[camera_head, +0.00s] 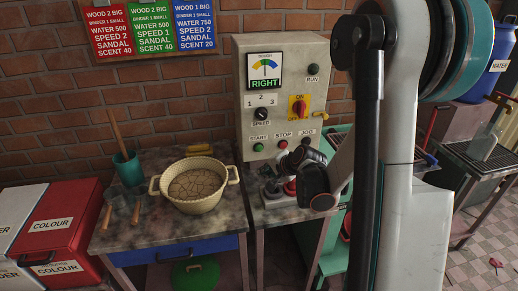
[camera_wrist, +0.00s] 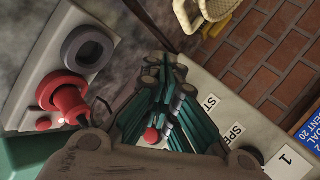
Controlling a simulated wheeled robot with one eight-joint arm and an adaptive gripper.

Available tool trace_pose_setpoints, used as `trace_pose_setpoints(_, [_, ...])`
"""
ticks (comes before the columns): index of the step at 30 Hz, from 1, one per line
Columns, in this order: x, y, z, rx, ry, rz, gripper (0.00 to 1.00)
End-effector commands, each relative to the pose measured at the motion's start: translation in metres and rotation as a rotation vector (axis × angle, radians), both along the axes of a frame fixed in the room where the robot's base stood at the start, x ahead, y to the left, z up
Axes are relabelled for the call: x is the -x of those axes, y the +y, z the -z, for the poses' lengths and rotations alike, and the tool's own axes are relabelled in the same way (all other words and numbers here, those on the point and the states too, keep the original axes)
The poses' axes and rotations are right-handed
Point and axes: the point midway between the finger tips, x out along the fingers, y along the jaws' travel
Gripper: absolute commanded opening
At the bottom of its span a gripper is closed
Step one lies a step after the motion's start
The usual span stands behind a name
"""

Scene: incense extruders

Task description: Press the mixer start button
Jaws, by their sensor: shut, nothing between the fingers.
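The mixer control panel (camera_head: 285,85) is a beige box on the brick wall. Its start button (camera_head: 258,147) is small and dark green, above the table. Beside it are a red stop button (camera_head: 283,144) and a dark jog button (camera_head: 308,141). My gripper (camera_head: 290,160) is just below and to the right of the start button, in front of the panel's lower edge. In the wrist view its dark green fingers (camera_wrist: 166,75) are shut and empty. The red stop button (camera_wrist: 151,135) shows between the finger links; the start button is hidden there. I cannot tell whether the tips touch the panel.
A cream pot (camera_head: 197,187) and a teal cup (camera_head: 129,169) stand on the left table.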

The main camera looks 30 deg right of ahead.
Motion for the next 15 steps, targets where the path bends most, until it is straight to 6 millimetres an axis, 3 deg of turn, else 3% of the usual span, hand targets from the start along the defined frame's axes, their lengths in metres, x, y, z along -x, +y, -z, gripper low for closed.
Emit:
trace_pose_setpoints(8, [-0.002,0.000,0.000,0.001,0.001,-0.003,0.00])
trace_pose_setpoints(15, [-0.023,-0.005,-0.001,0.001,0.001,-0.003,0.00])
